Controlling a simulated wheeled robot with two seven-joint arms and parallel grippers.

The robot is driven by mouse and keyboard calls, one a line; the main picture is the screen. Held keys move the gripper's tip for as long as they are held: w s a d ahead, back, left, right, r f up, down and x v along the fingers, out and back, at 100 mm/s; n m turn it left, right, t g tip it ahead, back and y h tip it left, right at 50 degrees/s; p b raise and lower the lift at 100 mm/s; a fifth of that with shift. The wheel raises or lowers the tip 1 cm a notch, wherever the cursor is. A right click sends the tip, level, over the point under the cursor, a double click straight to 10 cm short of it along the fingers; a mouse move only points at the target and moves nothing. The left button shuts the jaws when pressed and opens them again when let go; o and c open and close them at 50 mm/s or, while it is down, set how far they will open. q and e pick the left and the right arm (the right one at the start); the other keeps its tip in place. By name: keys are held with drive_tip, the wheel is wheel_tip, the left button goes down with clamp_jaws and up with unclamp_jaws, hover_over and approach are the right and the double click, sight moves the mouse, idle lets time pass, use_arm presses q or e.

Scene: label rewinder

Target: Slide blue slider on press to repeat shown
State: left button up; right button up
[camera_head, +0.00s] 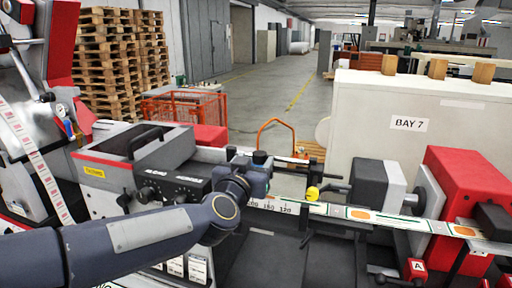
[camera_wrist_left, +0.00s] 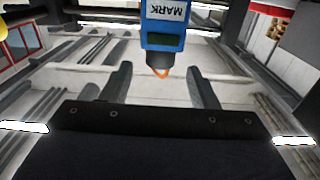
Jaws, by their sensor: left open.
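The blue slider (camera_wrist_left: 163,38) shows in the left wrist view as a blue block marked MARK, with a dark nose and an orange tip. It is at the top middle of that view. My left gripper (camera_wrist_left: 161,88) is open, with its two dark fingers apart on either side below the slider's tip, and nothing is between them. In the head view my left gripper (camera_head: 260,172) is over the press near the left end of the numbered scale (camera_head: 284,208). I cannot make out the slider there; my gripper and wrist cover that area. My right gripper is not in view.
A yellow knob (camera_head: 312,193) stands by the scale. A label strip with orange labels (camera_head: 410,223) runs right to a red housing (camera_head: 462,190). A black-topped control box (camera_head: 150,185) is left of my wrist. In the wrist view, rails flank the fingers.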

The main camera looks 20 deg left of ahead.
use_arm(q)
drive_tip(key=w, duration=0.6)
drive_tip(key=shift+w+d+p, duration=0.1)
drive_tip(key=shift+w+p, duration=0.25)
drive_tip(key=shift+p, duration=0.05)
